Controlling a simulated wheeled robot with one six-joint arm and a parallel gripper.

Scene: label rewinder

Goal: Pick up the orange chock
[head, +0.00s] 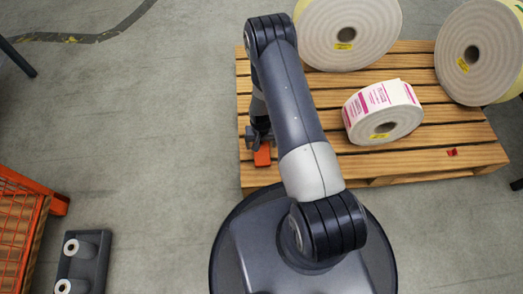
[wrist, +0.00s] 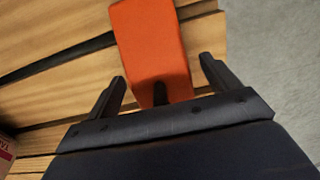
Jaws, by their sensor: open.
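The orange chock (head: 262,155) lies on the wooden pallet (head: 375,165) near its left edge in the head view. In the wrist view the chock (wrist: 150,45) fills the upper middle, with its near end between the finger lines. My gripper (wrist: 165,85) is open, with one dark finger on each side of the chock's near end and a visible gap on both sides. In the head view my gripper (head: 258,138) is just above the chock and partly hidden by my arm. I cannot tell its exact height over the chock.
A small label roll (head: 383,113) with pink print lies on the pallet right of my arm. Large rolls (head: 350,30) and (head: 480,52) stand at the pallet's back. An orange crate (head: 22,225) and a grey tray (head: 84,262) are at left. The floor between is clear.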

